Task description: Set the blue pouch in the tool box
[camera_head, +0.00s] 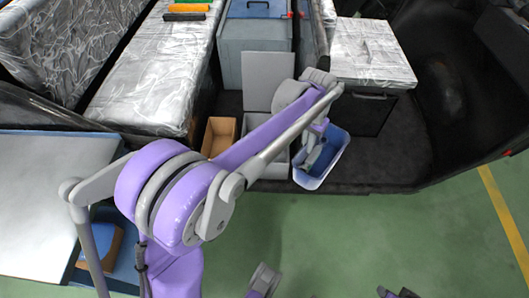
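My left arm reaches across the middle of the head view, and its gripper (314,158) points down over a blue bin (335,163) with a pale rim. The fingertips are small and partly hidden, so I cannot tell whether they are open or shut. I cannot make out a blue pouch apart from the bin's blue inside. A grey box with a raised lid (268,80), perhaps the tool box, stands just left of the bin. My arm covers much of its opening. Parts of my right arm seem to show at the bottom edge, with the gripper not clear.
A tan open box (219,135) stands left of the grey box. Plastic-wrapped seats (155,75) lie at the left, and a wrapped box top (370,52) is at the right. A blue-framed case (257,9) sits at the back. Green floor (340,235) is open in front.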

